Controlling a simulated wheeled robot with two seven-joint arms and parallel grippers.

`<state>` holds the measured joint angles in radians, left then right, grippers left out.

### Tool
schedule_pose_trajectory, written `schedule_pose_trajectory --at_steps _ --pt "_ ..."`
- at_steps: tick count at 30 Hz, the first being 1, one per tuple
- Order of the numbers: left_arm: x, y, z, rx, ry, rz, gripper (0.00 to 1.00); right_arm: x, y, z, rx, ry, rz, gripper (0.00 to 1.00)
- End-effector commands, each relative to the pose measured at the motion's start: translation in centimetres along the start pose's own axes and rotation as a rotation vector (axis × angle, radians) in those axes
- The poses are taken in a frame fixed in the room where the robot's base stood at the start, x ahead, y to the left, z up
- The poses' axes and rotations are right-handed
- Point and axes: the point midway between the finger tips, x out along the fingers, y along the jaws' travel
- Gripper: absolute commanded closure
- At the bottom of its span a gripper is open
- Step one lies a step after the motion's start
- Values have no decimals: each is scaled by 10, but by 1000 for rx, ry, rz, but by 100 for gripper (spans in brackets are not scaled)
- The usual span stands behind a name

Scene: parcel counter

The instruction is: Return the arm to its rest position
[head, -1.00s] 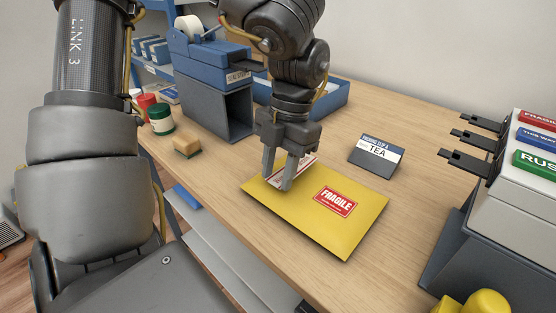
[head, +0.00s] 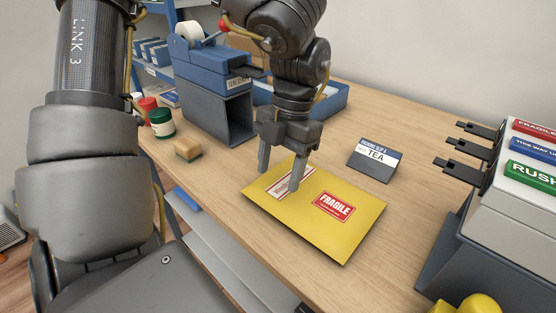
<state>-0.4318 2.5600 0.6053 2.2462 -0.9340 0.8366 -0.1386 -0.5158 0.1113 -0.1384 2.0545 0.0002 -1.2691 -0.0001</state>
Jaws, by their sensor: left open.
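My left gripper (head: 278,179) points down over the far left part of the yellow envelope. Its two fingers are apart with nothing between them. I cannot tell for certain how far the fingertips are above the paper. The yellow envelope (head: 290,225) lies flat on the wooden counter (head: 407,235). It bears a red FRAGILE label (head: 333,206) and a white label with red marks (head: 283,186), partly hidden by a finger. My right gripper is not in view.
A blue tape machine (head: 212,85) stands behind, with a blue tray (head: 328,103) beside it. A label dispenser (head: 520,215) is at the right. A sponge-like block (head: 188,149) and small jars (head: 161,123) sit left.

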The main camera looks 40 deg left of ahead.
Motion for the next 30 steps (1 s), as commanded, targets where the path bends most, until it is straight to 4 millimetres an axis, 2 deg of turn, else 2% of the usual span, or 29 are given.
schedule_pose_trajectory --at_steps 1,16,30 --pt "-7 0 -1 0 0 0 40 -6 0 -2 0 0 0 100" --pt "-38 0 -1 1 0 -1 40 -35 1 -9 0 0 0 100" --pt "-40 0 0 1 0 0 40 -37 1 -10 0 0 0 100"
